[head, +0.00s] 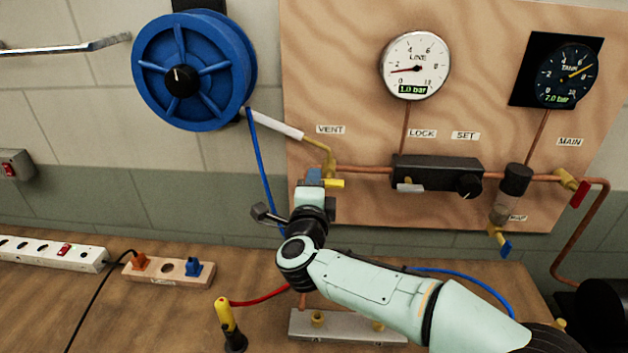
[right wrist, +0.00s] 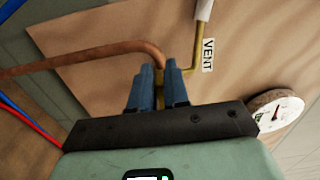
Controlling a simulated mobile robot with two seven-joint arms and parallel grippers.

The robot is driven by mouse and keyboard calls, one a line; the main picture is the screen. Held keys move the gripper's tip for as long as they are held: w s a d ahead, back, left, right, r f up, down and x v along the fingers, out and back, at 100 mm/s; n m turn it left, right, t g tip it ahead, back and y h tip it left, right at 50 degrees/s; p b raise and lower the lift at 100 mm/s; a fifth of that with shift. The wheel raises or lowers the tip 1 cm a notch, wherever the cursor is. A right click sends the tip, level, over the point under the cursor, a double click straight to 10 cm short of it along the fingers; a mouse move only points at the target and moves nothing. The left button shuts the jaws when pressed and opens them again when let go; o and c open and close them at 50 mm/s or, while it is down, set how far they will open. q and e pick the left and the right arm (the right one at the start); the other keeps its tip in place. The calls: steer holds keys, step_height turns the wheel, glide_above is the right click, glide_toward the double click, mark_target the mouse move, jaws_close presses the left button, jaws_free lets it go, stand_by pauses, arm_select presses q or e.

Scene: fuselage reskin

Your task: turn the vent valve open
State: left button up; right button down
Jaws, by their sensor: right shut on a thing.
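The vent valve sits on the wooden panel under the VENT label (head: 330,129), where a brass elbow (head: 329,158) meets the copper pipe. A short yellow handle (head: 335,184) shows just right of my right gripper (head: 315,176) and points sideways to the right. In the right wrist view, the blue fingers of my right gripper (right wrist: 159,88) are close together around the valve by the pipe, below the VENT label (right wrist: 208,55). They are shut on the vent valve's handle, which they mostly hide. My left gripper is not in view.
The LINE gauge (head: 415,66) reads 1.0 bar and the TANK gauge (head: 567,76) 7.0 bar. A black regulator (head: 437,173) and the red-handled main valve (head: 579,193) are to the right. A blue hose reel (head: 194,70) hangs at the left. Hoses lie on the bench below.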

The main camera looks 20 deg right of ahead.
steer(key=shift+f, duration=0.1)
steer(key=c, duration=1.2)
jaws_free()
steer(key=b+v, duration=0.2)
steer(key=v, duration=1.1)
steer(key=shift+s, duration=0.25)
steer(key=shift+a, duration=0.1)
